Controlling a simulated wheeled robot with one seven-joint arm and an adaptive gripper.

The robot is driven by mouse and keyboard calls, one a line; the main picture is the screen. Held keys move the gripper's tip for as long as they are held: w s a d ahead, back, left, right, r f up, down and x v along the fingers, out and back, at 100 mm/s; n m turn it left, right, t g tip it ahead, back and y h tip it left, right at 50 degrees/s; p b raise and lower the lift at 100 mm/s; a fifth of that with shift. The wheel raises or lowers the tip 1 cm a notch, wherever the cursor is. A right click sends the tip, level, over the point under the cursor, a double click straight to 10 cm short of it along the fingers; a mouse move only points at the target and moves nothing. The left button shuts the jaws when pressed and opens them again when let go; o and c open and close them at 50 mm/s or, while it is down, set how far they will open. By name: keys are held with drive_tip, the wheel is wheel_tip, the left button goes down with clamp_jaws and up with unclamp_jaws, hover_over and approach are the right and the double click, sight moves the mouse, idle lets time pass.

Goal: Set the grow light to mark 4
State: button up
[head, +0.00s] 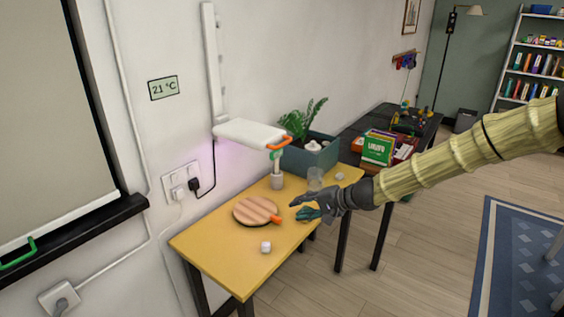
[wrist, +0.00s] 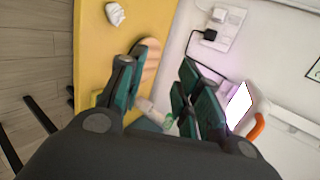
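The grow light (head: 248,132) is a white lamp head on a vertical white wall rail (head: 213,60), with a purple glow below. Its orange handle (head: 280,142) is at the front right corner. No marks can be read on the rail. My gripper (head: 297,209) is over the right side of the yellow table, lower than the handle and apart from it. In the wrist view my gripper (wrist: 158,66) is open with nothing between the fingers. The lit lamp face (wrist: 239,104) and orange handle (wrist: 257,127) show right of the fingers, partly covered by my gripper.
A black plug (head: 195,184) sits in the wall socket.

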sight(283, 145)
drive_tip(key=w+d+r+t+y, duration=0.15)
drive_tip(key=w+r, duration=0.25)
drive_tip(key=r, duration=0.5)
drive_tip(key=w+r+t+y, duration=0.15)
drive_tip(key=w+r, duration=0.25)
drive_tip(key=r, duration=0.4)
drive_tip(key=shift+m+t+h, duration=0.3)
drive_tip(key=shift+p+x, duration=2.65)
drive_tip(key=shift+x, duration=2.55)
clamp_jaws()
